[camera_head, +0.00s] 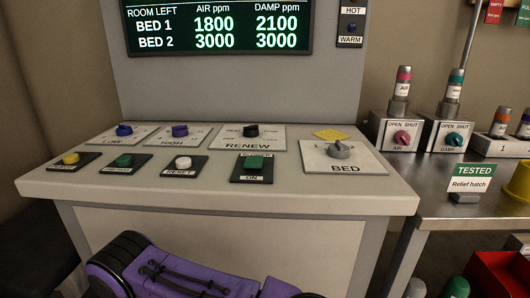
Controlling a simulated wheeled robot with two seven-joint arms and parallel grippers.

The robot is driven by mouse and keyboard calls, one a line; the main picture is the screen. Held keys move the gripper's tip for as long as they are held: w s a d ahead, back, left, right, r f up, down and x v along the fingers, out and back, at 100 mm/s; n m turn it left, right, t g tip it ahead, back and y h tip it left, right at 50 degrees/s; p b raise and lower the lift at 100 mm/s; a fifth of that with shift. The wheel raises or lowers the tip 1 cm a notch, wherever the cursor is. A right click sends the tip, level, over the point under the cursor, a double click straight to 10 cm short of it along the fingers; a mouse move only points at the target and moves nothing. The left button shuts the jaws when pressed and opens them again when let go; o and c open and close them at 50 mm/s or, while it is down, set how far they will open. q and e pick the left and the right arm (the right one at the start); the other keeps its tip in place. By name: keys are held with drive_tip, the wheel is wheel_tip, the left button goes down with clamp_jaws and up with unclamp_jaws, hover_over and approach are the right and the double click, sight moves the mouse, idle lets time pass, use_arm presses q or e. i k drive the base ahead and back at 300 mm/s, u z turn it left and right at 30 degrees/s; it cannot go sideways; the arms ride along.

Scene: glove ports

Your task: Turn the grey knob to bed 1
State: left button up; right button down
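The grey knob (340,151) stands on a white plate marked BED (362,161), at the right end of the sloped console top. A small yellow label (331,135) lies just behind it; its print is too small to read. The knob's pointer direction and bed setting cannot be made out clearly. The display (215,28) above lists BED 1 with 1800 and 2100 ppm, and BED 2 with 3000 and 3000. Neither of my grippers shows, and nothing touches the knob.
Blue knobs (124,130), a black RENEW knob (250,131) and several coloured buttons (184,163) share the console. On the steel bench at right stand AIR (402,138) and DAMP (454,139) valves and a TESTED sign (469,178).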

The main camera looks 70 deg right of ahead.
sight(337, 150)
drive_tip(key=k, duration=0.95)
drive_tip(key=u, duration=1.6)
drive_tip(key=i, duration=0.85)
drive_tip(key=z, duration=4.25)
drive_tip(key=i, duration=0.45)
drive_tip(key=u, duration=0.1)
